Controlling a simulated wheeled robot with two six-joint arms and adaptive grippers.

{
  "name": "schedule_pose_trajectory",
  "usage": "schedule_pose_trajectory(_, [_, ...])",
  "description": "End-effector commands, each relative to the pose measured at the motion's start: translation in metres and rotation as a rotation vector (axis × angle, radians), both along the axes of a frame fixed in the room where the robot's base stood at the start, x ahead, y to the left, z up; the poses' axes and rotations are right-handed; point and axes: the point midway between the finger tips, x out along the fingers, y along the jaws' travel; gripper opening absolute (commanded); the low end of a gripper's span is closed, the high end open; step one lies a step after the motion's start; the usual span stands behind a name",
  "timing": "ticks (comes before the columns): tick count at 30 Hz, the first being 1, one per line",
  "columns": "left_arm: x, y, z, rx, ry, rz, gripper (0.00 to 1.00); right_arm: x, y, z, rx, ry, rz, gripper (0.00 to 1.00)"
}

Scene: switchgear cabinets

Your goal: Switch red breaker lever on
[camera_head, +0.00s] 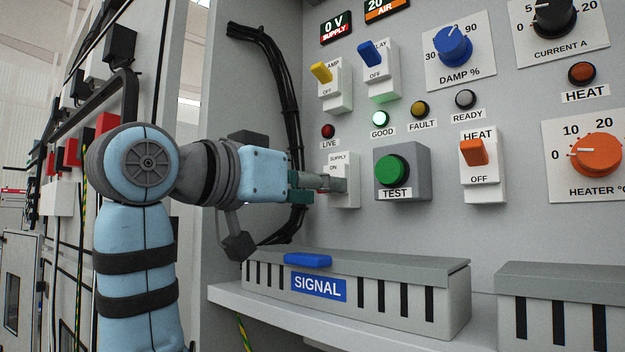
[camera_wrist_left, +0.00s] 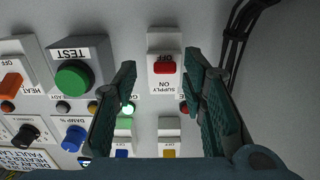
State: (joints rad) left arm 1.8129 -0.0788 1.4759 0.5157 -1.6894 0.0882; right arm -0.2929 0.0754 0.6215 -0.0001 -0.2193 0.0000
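The red breaker lever (camera_wrist_left: 165,66) is on the white SUPPLY breaker (camera_wrist_left: 164,42), seen upside down in the left wrist view. The lever sits at the OFF end, and the ON label shows uncovered. In the head view the SUPPLY breaker (camera_head: 350,190) is partly covered by my left gripper (camera_head: 322,184), which hides most of the lever. My left gripper reaches in from the left with its fingertips close to the breaker. In the wrist view its two dark green fingers are apart, one on each side of the breaker. Contact cannot be told. My right gripper is not in view.
The green TEST button (camera_head: 392,170) stands out just right of the breaker. The orange HEAT lever (camera_head: 473,152) is farther right. Yellow (camera_head: 321,72) and blue (camera_head: 370,54) levers are above. Black cables (camera_head: 291,130) run at the left. A SIGNAL duct (camera_head: 375,293) juts out below.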

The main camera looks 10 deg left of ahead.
Motion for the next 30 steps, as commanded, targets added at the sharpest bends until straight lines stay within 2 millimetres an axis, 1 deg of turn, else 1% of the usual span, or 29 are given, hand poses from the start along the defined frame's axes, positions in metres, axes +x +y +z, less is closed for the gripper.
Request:
schedule_pose_trajectory(1, [0.000,0.000,-0.001,0.001,0.001,0.000,0.38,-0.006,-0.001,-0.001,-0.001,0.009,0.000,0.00])
schedule_pose_trajectory(2, [0.000,0.000,-0.001,0.001,0.001,0.000,0.35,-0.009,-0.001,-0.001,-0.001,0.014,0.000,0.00])
schedule_pose_trajectory(3, [0.000,0.000,-0.001,0.001,0.001,0.000,0.29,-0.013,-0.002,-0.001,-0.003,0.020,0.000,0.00])
schedule_pose_trajectory(5, [0.000,0.000,-0.001,0.000,0.001,0.000,0.19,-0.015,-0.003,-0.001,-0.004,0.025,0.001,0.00])
schedule_pose_trajectory(6, [-0.001,0.000,-0.001,0.000,0.001,-0.001,0.13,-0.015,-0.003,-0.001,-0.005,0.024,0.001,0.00])
schedule_pose_trajectory(8, [-0.001,0.000,-0.001,0.000,0.001,-0.002,0.03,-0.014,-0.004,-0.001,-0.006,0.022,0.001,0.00])
schedule_pose_trajectory(9, [-0.001,0.000,-0.001,0.000,0.001,-0.001,0.00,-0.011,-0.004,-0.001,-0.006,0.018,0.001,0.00])
schedule_pose_trajectory(12, [0.000,0.001,-0.001,0.000,0.002,0.001,0.00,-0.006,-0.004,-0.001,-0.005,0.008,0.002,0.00])
schedule_pose_trajectory(16, [-0.001,0.001,0.003,0.023,0.036,0.001,0.00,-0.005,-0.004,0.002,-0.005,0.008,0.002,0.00])
schedule_pose_trajectory(19, [-0.002,0.001,0.010,0.076,0.116,0.002,0.00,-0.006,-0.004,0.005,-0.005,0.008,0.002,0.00])
schedule_pose_trajectory(24, [-0.003,0.002,0.018,0.158,0.238,0.002,0.00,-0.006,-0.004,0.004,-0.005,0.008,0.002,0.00])
schedule_pose_trajectory(30, [-0.003,0.002,0.021,0.202,0.303,0.001,0.00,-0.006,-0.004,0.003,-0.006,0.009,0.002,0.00])
